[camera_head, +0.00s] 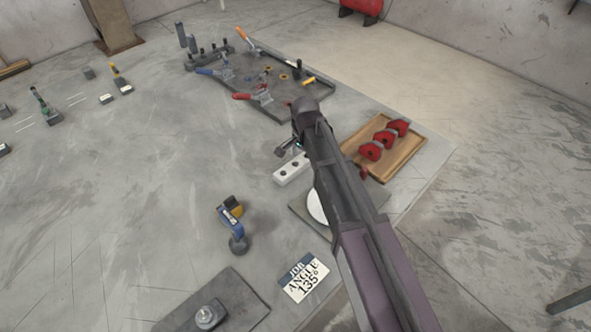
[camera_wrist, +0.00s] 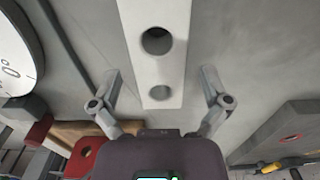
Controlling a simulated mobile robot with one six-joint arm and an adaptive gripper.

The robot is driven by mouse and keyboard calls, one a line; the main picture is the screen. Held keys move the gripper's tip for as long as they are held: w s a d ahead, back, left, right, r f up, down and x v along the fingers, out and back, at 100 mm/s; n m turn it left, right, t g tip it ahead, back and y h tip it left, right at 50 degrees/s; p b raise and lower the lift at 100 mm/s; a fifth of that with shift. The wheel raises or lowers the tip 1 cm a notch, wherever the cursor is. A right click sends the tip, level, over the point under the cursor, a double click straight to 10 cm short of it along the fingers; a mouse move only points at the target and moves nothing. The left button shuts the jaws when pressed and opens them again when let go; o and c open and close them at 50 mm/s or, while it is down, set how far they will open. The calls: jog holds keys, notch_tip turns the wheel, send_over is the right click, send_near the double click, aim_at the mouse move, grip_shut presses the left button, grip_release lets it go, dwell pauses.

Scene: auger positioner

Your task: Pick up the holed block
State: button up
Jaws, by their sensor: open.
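The holed block (camera_head: 292,170) is a pale bar with dark round holes in its top, lying on the grey table surface. In the wrist view the block (camera_wrist: 178,62) runs from the top edge down to between my fingers, with two holes showing. My gripper (camera_wrist: 160,78) is open, one finger to the left of the block's near end and one to the right, with a gap on each side. In the head view my gripper (camera_head: 286,148) is over the block's far side, partly hidden by my arm. I cannot tell its exact height.
A wooden tray (camera_head: 412,150) with red pieces lies to the right. A dark fixture plate (camera_head: 285,98) with clamps stands behind. A white dial (camera_head: 317,207) is close by, partly behind my arm. A blue-and-yellow tool (camera_head: 231,217) and an angle card (camera_head: 304,278) lie nearer. Left of the block is clear.

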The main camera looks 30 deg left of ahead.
aim_at(303, 158)
dwell(0.5)
grip_shut()
jog(key=shift+r+p, duration=0.25)
jog(key=shift+p, duration=0.05)
jog(key=shift+r+p, duration=1.6)
jog(key=s+d, duration=0.2)
jog(key=s, duration=0.2)
jog(key=s+d+r+p, duration=0.1)
jog(key=s+d, duration=0.2)
jog(key=s, duration=0.2)
jog(key=s+d, duration=0.3)
jog(key=s, duration=0.2)
jog(key=shift+r, duration=0.15)
jog(key=shift+w+r+p, duration=0.1)
jog(key=shift+r+p, duration=0.1)
jog(key=shift+p, duration=0.1)
notch_tip(303, 158, up, 22)
jog(key=p, duration=2.2)
jog(key=shift+w+d, duration=0.1)
jog(key=shift+d, duration=0.05)
